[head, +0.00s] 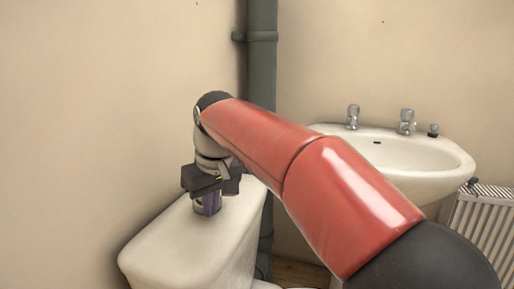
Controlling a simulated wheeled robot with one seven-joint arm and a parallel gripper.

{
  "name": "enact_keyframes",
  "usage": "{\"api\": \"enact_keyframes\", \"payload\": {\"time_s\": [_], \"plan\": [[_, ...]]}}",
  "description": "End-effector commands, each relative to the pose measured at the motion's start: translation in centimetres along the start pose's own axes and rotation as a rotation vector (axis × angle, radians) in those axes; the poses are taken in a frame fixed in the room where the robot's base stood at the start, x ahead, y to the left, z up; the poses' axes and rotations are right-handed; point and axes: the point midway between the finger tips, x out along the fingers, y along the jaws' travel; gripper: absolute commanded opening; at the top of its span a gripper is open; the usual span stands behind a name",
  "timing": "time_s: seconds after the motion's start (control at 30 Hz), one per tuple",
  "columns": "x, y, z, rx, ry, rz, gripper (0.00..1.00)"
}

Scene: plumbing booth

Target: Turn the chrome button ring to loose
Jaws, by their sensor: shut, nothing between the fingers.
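My gripper (207,208) points down at the top of the white toilet cistern (165,247). Its fingers are shut and look empty. The fingertips are at or just above the lid, and I cannot tell whether they touch it. I do not see the chrome button ring; the gripper covers that part of the lid.
A white washbasin (420,168) with two chrome taps (407,121) stands at the right. A radiator (486,212) is at the right edge. A grey pipe (262,70) runs down the wall corner behind my arm. The lid's near part is clear.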

Motion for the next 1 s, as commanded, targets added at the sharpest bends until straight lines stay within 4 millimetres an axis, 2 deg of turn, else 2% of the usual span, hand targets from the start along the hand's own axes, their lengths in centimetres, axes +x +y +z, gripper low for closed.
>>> {"api": "enact_keyframes", "payload": {"time_s": [1.0], "plan": [[-0.07, 0.89, -0.10, 0.001, 0.000, 0.001, 0.00]]}}
